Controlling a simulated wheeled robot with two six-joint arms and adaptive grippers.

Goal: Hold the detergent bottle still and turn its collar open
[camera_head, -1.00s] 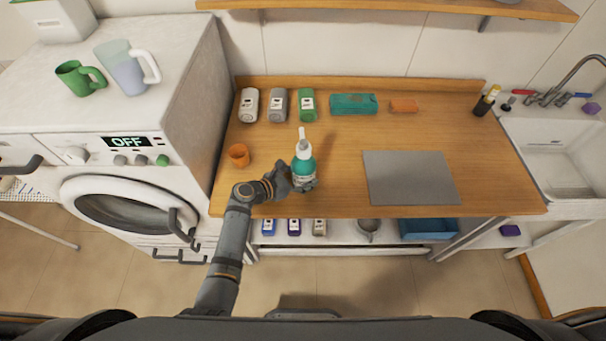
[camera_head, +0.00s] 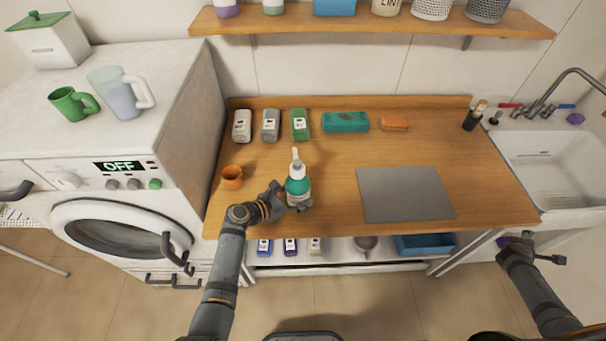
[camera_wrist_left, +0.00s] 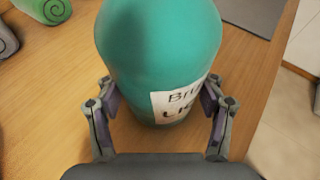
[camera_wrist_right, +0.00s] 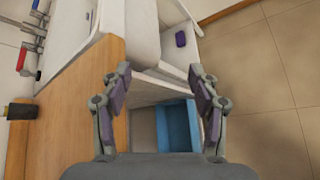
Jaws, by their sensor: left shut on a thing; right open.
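The detergent bottle (camera_head: 298,188) is teal with a white collar (camera_head: 297,171) and a thin white nozzle. It stands upright near the front edge of the wooden counter. My left gripper (camera_head: 292,201) is shut around the bottle's lower body from the left. In the left wrist view the bottle (camera_wrist_left: 160,50) fills the space between the fingers, with a white label partly readable; its collar is not in that view. My right gripper (camera_wrist_right: 160,95) is open and empty. In the head view my right arm is at the lower right, in front of the sink, well away from the bottle.
A grey mat (camera_head: 405,194) lies right of the bottle and an orange cup (camera_head: 232,176) stands left of it. A blue bin (camera_wrist_right: 178,135) sits under the counter. The counter's middle is clear.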

